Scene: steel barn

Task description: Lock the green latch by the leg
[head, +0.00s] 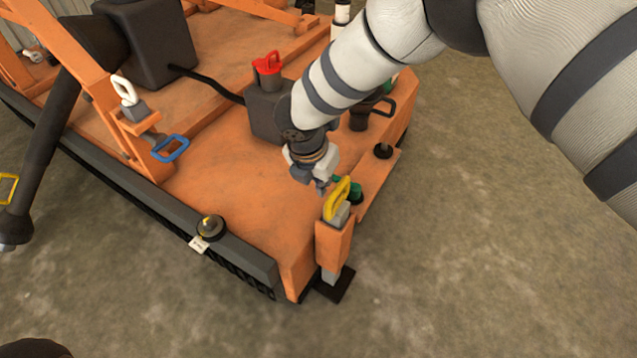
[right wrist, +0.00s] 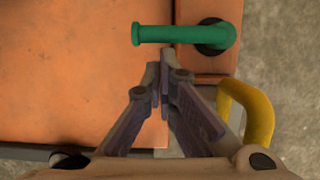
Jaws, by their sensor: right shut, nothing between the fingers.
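The green latch (right wrist: 185,34) is a bent round bar that comes out of a dark hole in the orange deck, in the right wrist view. In the head view it shows in part (head: 355,190), behind the yellow handle (head: 338,197) on the orange leg (head: 333,245). My right gripper (right wrist: 160,68) is shut and empty, its fingertips just short of the latch bar and apart from it in the picture. In the head view the right gripper (head: 322,186) is above the deck, just left of the yellow handle. My left gripper is not in view.
A black box with a red handle (head: 267,64) stands behind my right gripper. A blue handle (head: 171,148) and a white one (head: 124,90) are on the left. A black knob (head: 210,226) sits on the deck's dark front edge. Bare ground (head: 480,250) lies right of the leg.

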